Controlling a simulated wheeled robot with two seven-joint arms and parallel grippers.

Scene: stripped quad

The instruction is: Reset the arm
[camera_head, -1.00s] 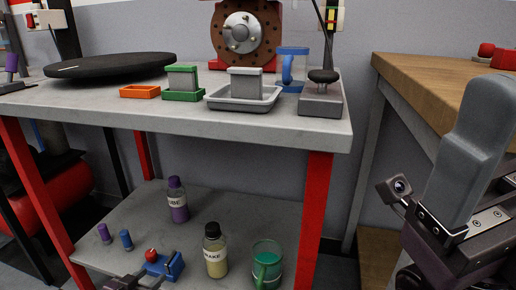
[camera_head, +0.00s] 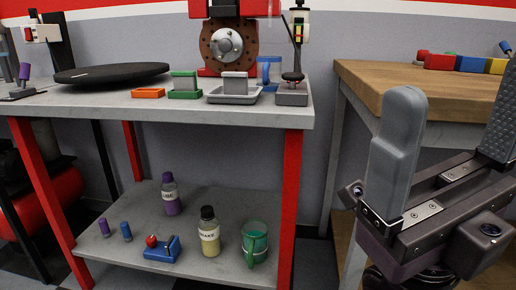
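My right gripper (camera_head: 447,135) is large at the right side of the head view. Its two grey fingers stand upright and wide apart, with nothing between them. It is in front of the wooden workbench and clear of the grey table. My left gripper is out of view.
A grey table (camera_head: 180,107) with red legs holds a black disc (camera_head: 112,73), small trays and a joystick (camera_head: 292,88). Its lower shelf (camera_head: 200,262) carries bottles, a green mug (camera_head: 255,243) and a blue block with a red knob (camera_head: 163,248). A wooden workbench (camera_head: 390,78) stands at right.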

